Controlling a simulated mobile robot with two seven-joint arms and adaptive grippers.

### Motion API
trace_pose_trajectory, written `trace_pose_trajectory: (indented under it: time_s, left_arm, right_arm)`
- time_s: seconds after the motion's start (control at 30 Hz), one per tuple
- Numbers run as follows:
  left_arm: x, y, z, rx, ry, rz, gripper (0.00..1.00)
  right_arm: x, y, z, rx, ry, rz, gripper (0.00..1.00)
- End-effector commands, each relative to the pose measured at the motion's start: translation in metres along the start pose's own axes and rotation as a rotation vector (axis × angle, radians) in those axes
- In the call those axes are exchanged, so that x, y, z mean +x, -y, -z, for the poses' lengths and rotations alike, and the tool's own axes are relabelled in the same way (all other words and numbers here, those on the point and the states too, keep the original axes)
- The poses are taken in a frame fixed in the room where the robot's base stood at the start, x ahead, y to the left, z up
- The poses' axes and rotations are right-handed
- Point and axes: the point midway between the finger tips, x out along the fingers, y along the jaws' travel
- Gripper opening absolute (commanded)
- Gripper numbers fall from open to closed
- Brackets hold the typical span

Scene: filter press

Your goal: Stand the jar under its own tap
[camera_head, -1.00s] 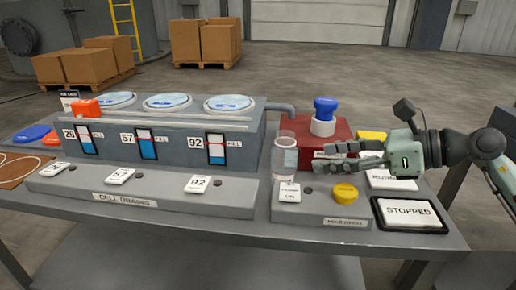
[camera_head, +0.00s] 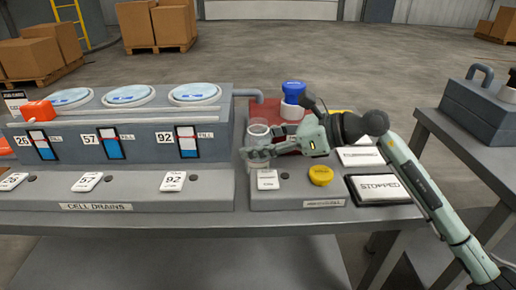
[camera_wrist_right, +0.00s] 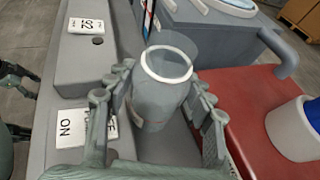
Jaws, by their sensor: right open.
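The clear jar (camera_head: 257,135) stands upright at the left end of the right-hand grey ledge, beside the block of cells. My right gripper (camera_head: 259,151) is open at the jar. In the right wrist view the jar (camera_wrist_right: 165,85) shows between the two spread fingers, and no clear grip is seen. A grey bent pipe (camera_head: 248,96) leaves the cell block behind the jar. The cells carry gauges 26, 57 and 92 above the CELL DRAINS ledge (camera_head: 110,195). Dark greenish parts at the wrist view's left edge may be my left gripper; their state is unclear.
A red block (camera_head: 266,110) with a blue-and-white container (camera_head: 292,100) stands behind the jar. A yellow round piece (camera_head: 320,175) and a STOPPED panel (camera_head: 378,188) are to the right. Number plates lie on the drain ledge. Another grey table (camera_head: 480,150) stands at the far right.

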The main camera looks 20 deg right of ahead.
Motion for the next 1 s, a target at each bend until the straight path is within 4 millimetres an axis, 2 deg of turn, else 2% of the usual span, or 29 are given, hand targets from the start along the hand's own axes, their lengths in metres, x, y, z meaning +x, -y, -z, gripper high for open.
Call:
trace_pose_trajectory:
  time_s: [0.23, 0.5, 0.83, 1.0]
  left_arm:
    - [0.001, -0.001, 0.000, 0.000, 0.000, -0.001, 0.68]
    - [0.001, -0.001, 0.000, 0.000, -0.001, -0.001, 0.68]
    - [0.001, -0.001, 0.000, 0.000, -0.001, -0.001, 0.68]
    - [0.000, -0.001, 0.001, 0.000, -0.001, 0.000, 0.68]
  right_arm:
    - [0.002, 0.000, 0.000, 0.000, 0.000, 0.001, 0.53]
    - [0.002, 0.000, 0.001, 0.000, -0.001, 0.001, 0.19]
    - [0.000, 0.000, -0.003, -0.001, 0.000, 0.001, 0.18]
    - [-0.006, 0.000, -0.018, -0.004, 0.000, 0.001, 0.18]
